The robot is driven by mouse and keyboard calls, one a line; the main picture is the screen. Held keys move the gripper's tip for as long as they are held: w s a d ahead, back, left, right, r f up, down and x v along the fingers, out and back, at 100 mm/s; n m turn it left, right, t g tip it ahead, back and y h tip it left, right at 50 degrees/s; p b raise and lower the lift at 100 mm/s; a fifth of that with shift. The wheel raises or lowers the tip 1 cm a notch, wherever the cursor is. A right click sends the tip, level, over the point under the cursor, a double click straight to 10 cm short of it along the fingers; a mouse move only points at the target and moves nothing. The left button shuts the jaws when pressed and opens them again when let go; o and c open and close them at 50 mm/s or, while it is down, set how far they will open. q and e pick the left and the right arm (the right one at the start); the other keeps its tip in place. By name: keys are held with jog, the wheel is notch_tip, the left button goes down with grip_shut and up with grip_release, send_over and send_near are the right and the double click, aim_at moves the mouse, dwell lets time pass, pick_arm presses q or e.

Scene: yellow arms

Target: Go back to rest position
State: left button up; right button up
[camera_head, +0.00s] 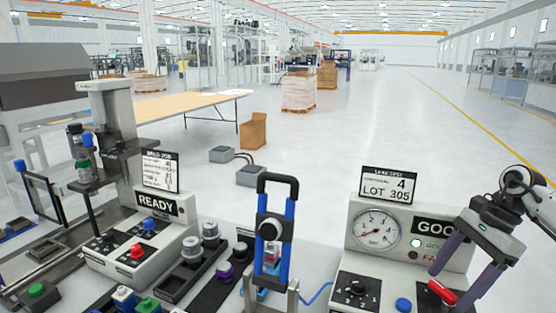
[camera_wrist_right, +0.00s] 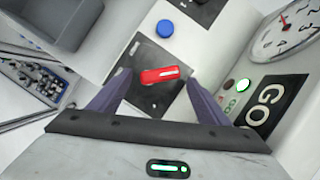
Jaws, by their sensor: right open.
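My right gripper (camera_head: 458,270) is at the right of the head view, above the test station (camera_head: 372,238) with the round gauge. Its two purple-grey fingers are apart. In the right wrist view the open fingers (camera_wrist_right: 155,98) stand on either side of a red lever (camera_wrist_right: 159,74) on a dark plate, with nothing clearly held. The red lever also shows in the head view (camera_head: 441,291), between the fingertips. My left gripper is not in the head view.
The station's sign reads LOT 305, and a green light (camera_head: 415,243) is lit. A blue button (camera_head: 403,304) sits beside the lever. A blue-and-black clamp handle (camera_head: 276,230) stands upright at the middle. A READY station (camera_head: 158,204) is at the left.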

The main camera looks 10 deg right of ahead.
jog(key=m, duration=0.1)
jog(key=m+t+b, duration=0.1)
jog(key=m, duration=0.2)
jog(key=shift+s+d+f+h, duration=0.2)
jog(key=shift+s+d+h, duration=0.1)
jog(key=shift+d, duration=0.05)
jog(key=m+b, duration=0.1)
jog(key=m+t+b, duration=0.1)
jog(key=shift+s+d+f+m+b, duration=0.1)
jog(key=shift+s+m+b, duration=0.1)
jog(key=shift+m+b, duration=0.1)
jog(key=m+b, duration=0.1)
jog(key=m+t+h+b, duration=0.1)
jog(key=m+b, duration=0.1)
jog(key=shift+s+m+t, duration=0.3)
jog(key=shift+s+m+h+b, duration=0.2)
jog(key=shift+m+h+b, duration=0.2)
jog(key=shift+m+b, duration=0.6)
jog(key=shift+s+m+t+h+b, duration=0.2)
jog(key=shift+m+t+h+b, duration=0.15)
jog(key=shift+m+b, duration=0.65)
jog(key=shift+v, duration=0.75)
jog(key=shift+w, duration=0.1)
